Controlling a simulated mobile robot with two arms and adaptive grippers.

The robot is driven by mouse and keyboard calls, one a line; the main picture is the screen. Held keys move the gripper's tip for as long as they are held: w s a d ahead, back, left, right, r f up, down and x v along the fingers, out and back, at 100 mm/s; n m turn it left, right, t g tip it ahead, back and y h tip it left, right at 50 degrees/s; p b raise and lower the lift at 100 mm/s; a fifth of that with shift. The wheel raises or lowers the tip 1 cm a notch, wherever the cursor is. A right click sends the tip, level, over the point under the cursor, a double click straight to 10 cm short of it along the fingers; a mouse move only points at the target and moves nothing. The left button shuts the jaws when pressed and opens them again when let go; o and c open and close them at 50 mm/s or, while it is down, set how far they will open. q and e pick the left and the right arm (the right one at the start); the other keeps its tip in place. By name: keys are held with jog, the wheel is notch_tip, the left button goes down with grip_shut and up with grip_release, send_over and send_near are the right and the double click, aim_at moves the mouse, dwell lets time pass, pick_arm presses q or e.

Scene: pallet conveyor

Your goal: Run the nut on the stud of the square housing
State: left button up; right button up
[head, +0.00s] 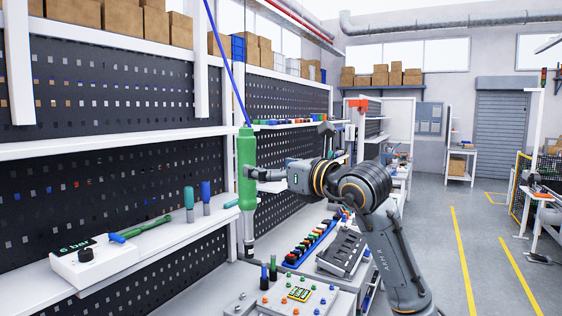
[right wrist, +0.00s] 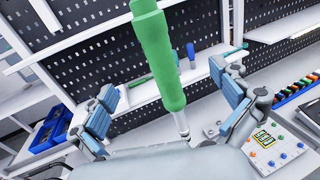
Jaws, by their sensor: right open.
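A green nutrunner (head: 247,165) hangs upright from a blue hose in the head view, with a grey shaft and socket pointing down. It also fills the middle of the right wrist view (right wrist: 158,55). My right gripper (head: 262,180) is beside the nutrunner's body. In the right wrist view, its two blue-padded fingers (right wrist: 168,105) are spread wide, one on each side of the tool. Neither finger visibly grips it. A pale plate (head: 238,306) with small round parts is cut off at the bottom edge. I cannot make out the square housing, its stud or the nut for sure. My left gripper is not in view.
A panel with coloured knobs and a yellow label (head: 300,294) lies low in front. Two dark bottles (head: 268,272) stand by it. A white shelf with a dial box (head: 92,262) runs along the left. A row of coloured blocks (head: 312,243) and a grey rack (head: 342,252) lie below my arm.

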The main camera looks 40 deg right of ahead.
aim_at(253, 162)
jog(key=w, duration=0.2)
jog(key=w+p, duration=0.1)
jog(key=w, duration=0.1)
jog(key=w+p, duration=0.1)
jog(key=w, duration=0.1)
jog(key=shift+a+r, duration=0.1)
jog(key=shift+a, duration=0.2)
jog(key=shift+w+a+p, duration=0.1)
jog(key=shift+w+p, duration=0.45)
jog(key=shift+w, duration=0.5)
grip_shut()
dwell(0.8)
